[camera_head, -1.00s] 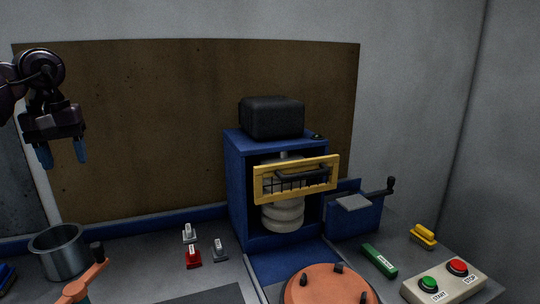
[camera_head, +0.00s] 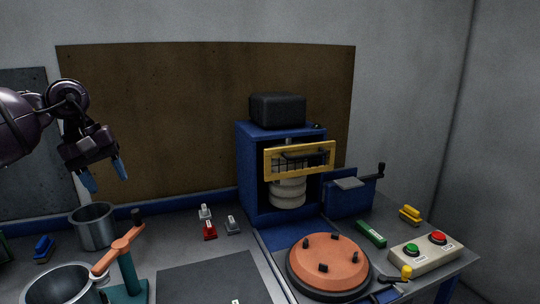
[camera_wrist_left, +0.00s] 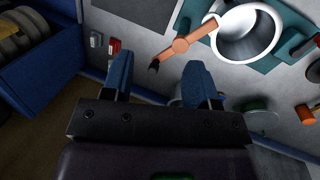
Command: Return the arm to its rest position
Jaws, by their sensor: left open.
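My left gripper (camera_head: 104,178) is open and empty, with two blue fingers. It hangs in the air at the left of the head view, above the grey metal pot (camera_head: 92,228) at the back left. Its spread fingers also show in the left wrist view (camera_wrist_left: 159,84), with nothing between them. The left arm comes in from the left edge. My right gripper is not in view.
A blue cabinet (camera_head: 246,175) with a yellow-framed guard (camera_head: 299,146) stands mid-back. An orange round plate (camera_head: 322,262), a START/STOP box (camera_head: 426,256) and a teal stand (camera_head: 131,277) with an orange arm are on the bench. A dark mat (camera_head: 215,283) lies in front.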

